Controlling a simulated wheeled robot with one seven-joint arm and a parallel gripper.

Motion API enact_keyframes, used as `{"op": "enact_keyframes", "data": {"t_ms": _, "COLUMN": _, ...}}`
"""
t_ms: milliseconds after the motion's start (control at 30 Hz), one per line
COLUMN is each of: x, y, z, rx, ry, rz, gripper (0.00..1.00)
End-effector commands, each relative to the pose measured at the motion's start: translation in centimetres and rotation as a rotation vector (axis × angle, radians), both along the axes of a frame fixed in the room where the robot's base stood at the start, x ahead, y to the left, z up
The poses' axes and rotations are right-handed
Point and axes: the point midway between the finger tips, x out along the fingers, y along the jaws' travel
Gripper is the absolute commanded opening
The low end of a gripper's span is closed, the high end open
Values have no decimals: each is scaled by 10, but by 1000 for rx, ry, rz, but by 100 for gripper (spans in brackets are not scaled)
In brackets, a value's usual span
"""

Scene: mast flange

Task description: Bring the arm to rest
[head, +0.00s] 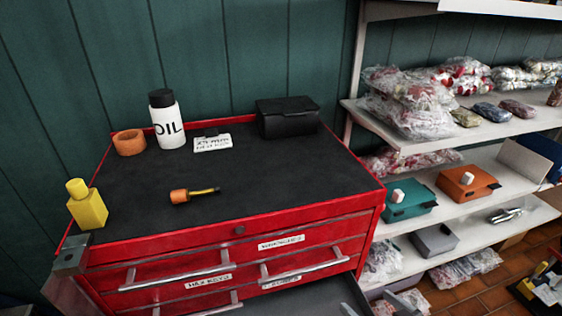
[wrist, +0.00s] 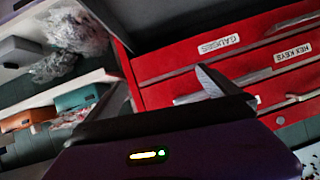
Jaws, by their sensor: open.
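My gripper (wrist: 165,88) shows in the wrist view, in front of the red tool cabinet (wrist: 225,65). Its jaws are open and I see nothing held between them. A pale grey finger shows against the drawer fronts, beside the "GAUGES" label (wrist: 219,44). In the head view, grey tips at the bottom edge, right of the cabinet front, look like my gripper's fingers. Most of my arm is out of view there. The cabinet's dark top (head: 250,185) is clear of my gripper.
An oil bottle (head: 168,122), yellow bottle (head: 88,208), orange ring (head: 129,143), black box (head: 287,117), label card (head: 212,143) and orange-handled tool (head: 190,195) stand or lie on top. A low drawer (head: 310,299) is pulled out. Loaded shelves (head: 455,235) are at right.

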Motion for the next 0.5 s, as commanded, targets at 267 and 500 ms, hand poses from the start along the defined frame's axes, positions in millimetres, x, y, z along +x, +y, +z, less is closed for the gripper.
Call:
{"op": "enact_keyframes", "data": {"t_ms": 267, "x": -85, "y": -33, "z": 23, "rx": 17, "ry": -147, "rz": -395, "gripper": 100}}
{"op": "enact_keyframes", "data": {"t_ms": 500, "x": -170, "y": -35, "z": 75, "rx": 8, "ry": -304, "rz": -501, "gripper": 100}}
